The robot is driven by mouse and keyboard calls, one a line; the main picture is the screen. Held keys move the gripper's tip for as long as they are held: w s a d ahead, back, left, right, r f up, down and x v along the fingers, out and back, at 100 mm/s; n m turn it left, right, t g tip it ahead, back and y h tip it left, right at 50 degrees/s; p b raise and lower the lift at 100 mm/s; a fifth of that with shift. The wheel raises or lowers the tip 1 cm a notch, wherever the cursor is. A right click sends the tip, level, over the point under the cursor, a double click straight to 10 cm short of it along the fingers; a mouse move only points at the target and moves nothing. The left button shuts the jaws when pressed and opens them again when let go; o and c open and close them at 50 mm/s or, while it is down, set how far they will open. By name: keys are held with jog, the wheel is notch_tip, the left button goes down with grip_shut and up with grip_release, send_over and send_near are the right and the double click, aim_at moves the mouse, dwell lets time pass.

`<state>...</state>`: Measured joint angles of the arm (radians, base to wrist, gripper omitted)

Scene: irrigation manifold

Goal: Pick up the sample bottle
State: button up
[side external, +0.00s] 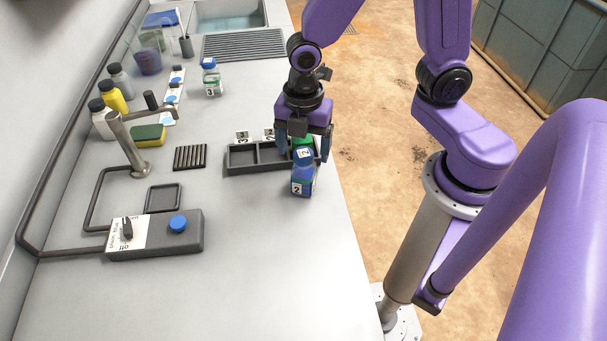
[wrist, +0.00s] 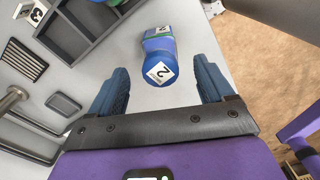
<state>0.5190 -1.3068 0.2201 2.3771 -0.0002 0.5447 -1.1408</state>
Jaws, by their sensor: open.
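The sample bottle (side external: 303,178) is blue with a blue cap and white labels marked 2. It stands on the counter just in front of the grey rack, and shows in the wrist view (wrist: 160,62) with its cap toward the camera and a green band below. My gripper (side external: 304,157) is open and pointing down, one finger on each side of the bottle's upper part. In the wrist view, gaps show between the bottle and both fingers (wrist: 161,72); nothing is held.
The grey rack (side external: 236,160) has several compartments; a green part shows at its right end, partly hidden. Another blue-capped bottle (side external: 212,80) stands farther back. A control box (side external: 155,237), a metal tap (side external: 128,145) and a yellow-green sponge (side external: 148,136) lie left. The front counter is clear.

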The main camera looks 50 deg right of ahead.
aim_at(303, 168)
jog(key=shift+f, duration=3.25)
jog(key=c, duration=1.1)
